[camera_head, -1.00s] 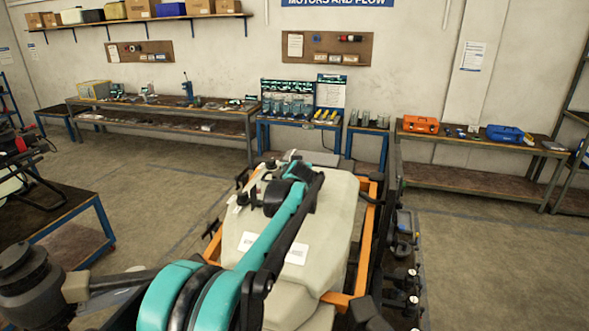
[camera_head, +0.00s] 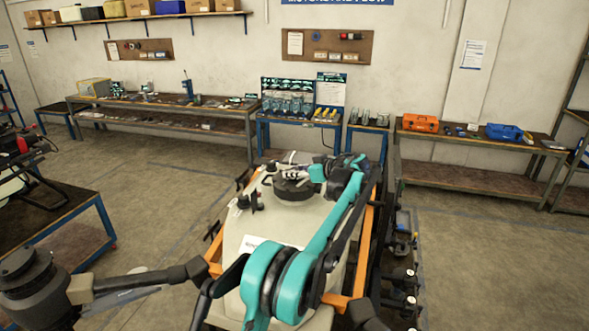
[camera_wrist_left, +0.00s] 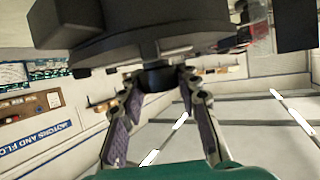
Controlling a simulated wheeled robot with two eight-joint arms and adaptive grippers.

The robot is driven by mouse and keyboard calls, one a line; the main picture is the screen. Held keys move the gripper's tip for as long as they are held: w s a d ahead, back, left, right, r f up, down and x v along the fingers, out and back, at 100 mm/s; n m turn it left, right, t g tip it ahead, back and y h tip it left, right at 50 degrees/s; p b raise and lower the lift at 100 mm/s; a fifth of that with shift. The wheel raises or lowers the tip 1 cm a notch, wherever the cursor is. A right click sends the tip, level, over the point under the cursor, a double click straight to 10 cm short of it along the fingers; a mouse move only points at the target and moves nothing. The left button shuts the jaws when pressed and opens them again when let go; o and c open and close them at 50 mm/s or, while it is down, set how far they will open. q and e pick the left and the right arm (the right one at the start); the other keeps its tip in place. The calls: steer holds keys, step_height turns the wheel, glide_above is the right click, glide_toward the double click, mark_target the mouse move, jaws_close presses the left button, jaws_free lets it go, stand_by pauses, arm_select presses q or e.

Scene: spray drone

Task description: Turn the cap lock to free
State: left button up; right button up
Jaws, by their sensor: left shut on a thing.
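The spray drone's pale tank (camera_head: 262,228) stands in the middle of the head view, with a round black cap (camera_head: 293,190) on its top. My left arm reaches over the tank, and my left gripper (camera_head: 296,173) is at the cap. In the left wrist view, the gripper's two purple-padded fingers (camera_wrist_left: 157,84) are shut on a small dark knob (camera_wrist_left: 158,76) below the large black cap body (camera_wrist_left: 140,38). The exact lock position cannot be read. My right gripper is not in view.
An orange frame (camera_head: 342,300) surrounds the tank, and the drone's black arm with a motor (camera_head: 28,272) sticks out at left. Small black fittings (camera_head: 248,200) stand left of the cap.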

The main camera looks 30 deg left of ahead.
arm_select(q)
steer(key=shift+f+n+g+p, duration=0.15)
steer(key=shift+n+g+p, duration=0.15)
steer(key=shift+n+g, duration=0.4)
steer(key=o, duration=1.2)
steer(key=v, duration=1.2)
